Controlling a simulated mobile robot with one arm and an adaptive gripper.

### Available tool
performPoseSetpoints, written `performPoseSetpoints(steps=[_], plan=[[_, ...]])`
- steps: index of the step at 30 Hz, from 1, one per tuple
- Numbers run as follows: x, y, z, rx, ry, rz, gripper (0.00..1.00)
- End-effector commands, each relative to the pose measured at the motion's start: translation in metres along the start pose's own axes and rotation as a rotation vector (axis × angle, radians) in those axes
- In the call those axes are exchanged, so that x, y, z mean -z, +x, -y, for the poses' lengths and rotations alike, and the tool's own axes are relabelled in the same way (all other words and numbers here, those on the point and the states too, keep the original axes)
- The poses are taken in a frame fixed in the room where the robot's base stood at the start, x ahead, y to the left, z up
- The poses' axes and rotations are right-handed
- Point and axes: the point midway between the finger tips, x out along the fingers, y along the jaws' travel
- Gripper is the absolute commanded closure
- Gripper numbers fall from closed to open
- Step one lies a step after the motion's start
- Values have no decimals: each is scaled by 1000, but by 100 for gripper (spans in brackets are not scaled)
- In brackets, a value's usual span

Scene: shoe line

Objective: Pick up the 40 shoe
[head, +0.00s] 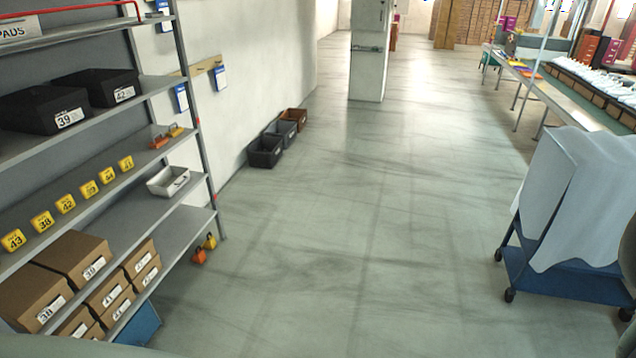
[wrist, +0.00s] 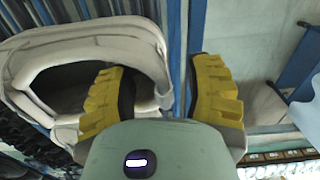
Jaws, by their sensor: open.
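In the wrist view a white shoe (wrist: 140,35) fills the left side, its dark opening facing me. No size number can be read on it, so I cannot tell whether it is the 40. My gripper (wrist: 162,75) is open, with yellow ribbed fingers. The left finger overlaps the shoe's opening; I cannot tell whether it is inside. The right finger is past the shoe's right edge, with part of the rim between the fingers. My gripper does not show in the head view. There, a row of small white shoes (head: 606,84) stands on a line at the far right.
A shelf rack (head: 150,85) at left holds black bins, numbered yellow tags and brown boxes (head: 75,255). Dark bins (head: 265,151) stand along the wall. A blue cart (head: 565,278) draped with white cloth is at right. The middle floor is clear up to a pillar (head: 369,50).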

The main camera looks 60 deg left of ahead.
Motion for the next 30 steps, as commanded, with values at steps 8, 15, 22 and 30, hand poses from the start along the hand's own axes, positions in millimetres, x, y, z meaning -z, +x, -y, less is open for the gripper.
performPoseSetpoints(steps=[8,15,22,30], plan=[[0,2,2,-1,-7,-3,48],[0,2,2,-1,-6,-2,59],[0,2,2,-1,-5,-2,83],[0,2,1,0,-4,-2,100]])
